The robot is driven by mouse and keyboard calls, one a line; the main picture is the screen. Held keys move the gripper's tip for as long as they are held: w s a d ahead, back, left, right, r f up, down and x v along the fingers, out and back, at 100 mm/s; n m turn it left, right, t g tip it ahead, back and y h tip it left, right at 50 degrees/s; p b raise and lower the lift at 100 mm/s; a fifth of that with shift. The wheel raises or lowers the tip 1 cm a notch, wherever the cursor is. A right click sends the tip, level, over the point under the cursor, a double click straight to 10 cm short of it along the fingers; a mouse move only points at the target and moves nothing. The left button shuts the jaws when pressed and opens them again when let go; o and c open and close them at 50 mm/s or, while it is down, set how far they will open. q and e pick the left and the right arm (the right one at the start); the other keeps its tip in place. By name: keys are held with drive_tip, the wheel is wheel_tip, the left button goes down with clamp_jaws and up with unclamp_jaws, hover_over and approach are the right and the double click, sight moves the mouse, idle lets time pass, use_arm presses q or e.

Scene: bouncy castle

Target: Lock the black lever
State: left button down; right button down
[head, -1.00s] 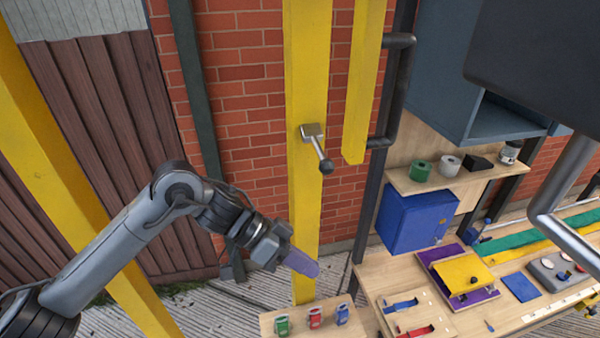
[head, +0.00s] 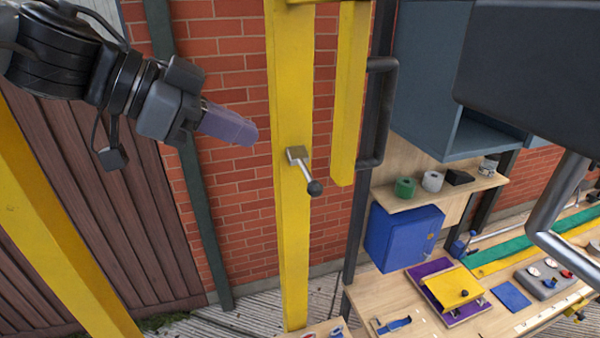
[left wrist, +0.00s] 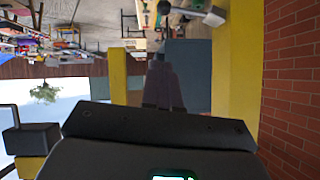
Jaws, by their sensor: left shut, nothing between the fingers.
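The lever (head: 306,172) is a silver rod with a black ball knob, on a small metal block fixed to a yellow post (head: 290,240). The rod slants down to the right, with the knob at its lower end. My left gripper (head: 248,134) is shut and empty, left of the post and a little higher than the lever block. It does not touch the lever. My right gripper is not in view.
A second yellow beam (head: 347,110) and a dark handle bar (head: 378,115) stand right of the lever. A brick wall (head: 235,220) lies behind the post. At the lower right is a workbench (head: 395,290) with a blue box (head: 400,238) and several panels.

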sight(306, 171)
use_arm(q)
drive_tip(key=shift+d, duration=0.1)
drive_tip(key=a+f+p+x, duration=0.1)
drive_tip(key=p+x, duration=0.4)
drive_tip(key=x, duration=0.7)
drive_tip(key=shift+f+p, duration=0.3)
drive_tip(key=shift+f, duration=0.6)
drive_tip(key=shift+a+f, duration=0.1)
